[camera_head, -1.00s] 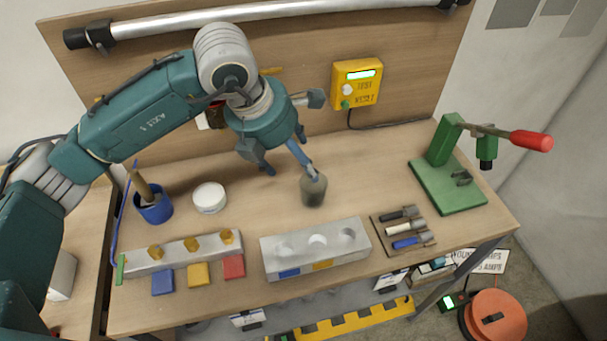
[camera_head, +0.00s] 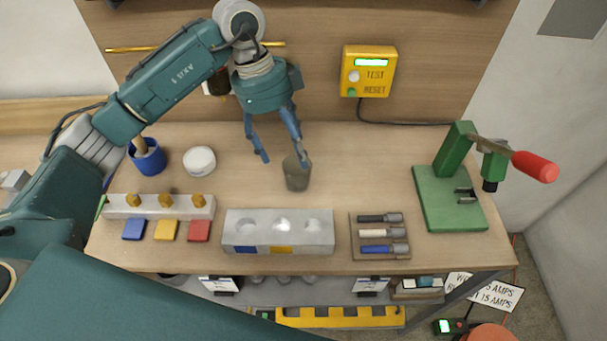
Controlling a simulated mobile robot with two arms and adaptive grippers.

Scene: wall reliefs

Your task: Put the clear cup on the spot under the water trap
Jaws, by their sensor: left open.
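A see-through grey cup (camera_head: 297,176) stands upright on the workbench, behind the grey block with round hollows. My left gripper (camera_head: 283,159) is open above and beside it. Its right fingertip overlaps the cup's rim in the picture; I cannot tell whether it touches. Its left fingertip is left of the cup, with a gap. A dark fitting (camera_head: 218,84) on the back panel, perhaps the water trap, is partly hidden behind my left arm. The spot under it cannot be made out. My right gripper is not in view.
The grey block (camera_head: 242,241) and a tool tray (camera_head: 366,251) lie at the front. A green press (camera_head: 455,200) with a red-tipped lever stands right. A white round tub (camera_head: 199,160) and blue pot (camera_head: 148,158) stand left. The bench between cup and press is clear.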

